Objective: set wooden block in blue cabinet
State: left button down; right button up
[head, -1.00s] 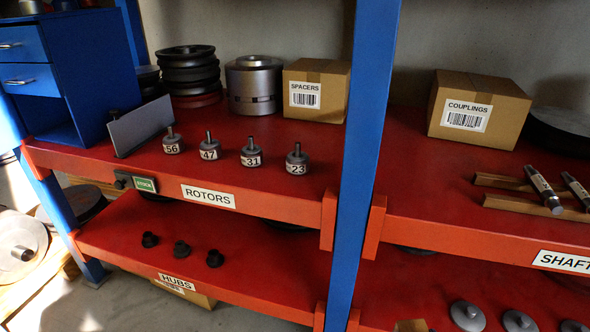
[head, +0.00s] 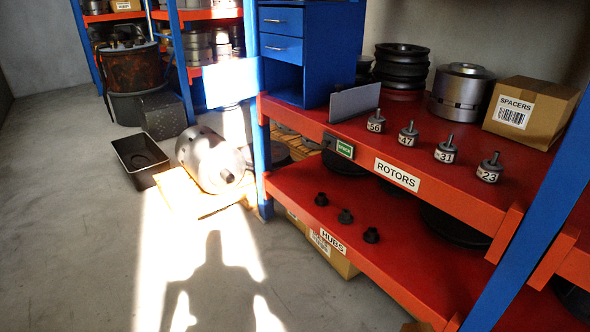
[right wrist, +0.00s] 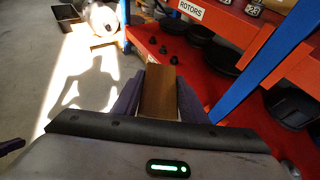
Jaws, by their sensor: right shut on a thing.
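The blue cabinet (head: 335,45) stands on the left end of the red upper shelf in the head view. It has two closed drawers with an open compartment below them. The wooden block (right wrist: 158,92) is a brown piece between the purple fingers of my right gripper (right wrist: 158,88) in the right wrist view. That gripper is shut on it, with floor and shelves beyond. Neither gripper shows in the head view.
A grey plate (head: 355,102) stands upright beside the cabinet. Several numbered rotors (head: 408,136) line the shelf front. A blue post (head: 535,220) rises at the right. Hubs (head: 345,216) sit on the lower shelf.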

aim_at(300, 97)
jog(key=u, duration=0.85)
jog(key=i, duration=1.65)
jog(key=u, duration=0.35)
jog(key=i, duration=1.85)
jog(key=z, duration=1.4)
jog(key=i, duration=0.75)
jog(key=z, duration=0.5)
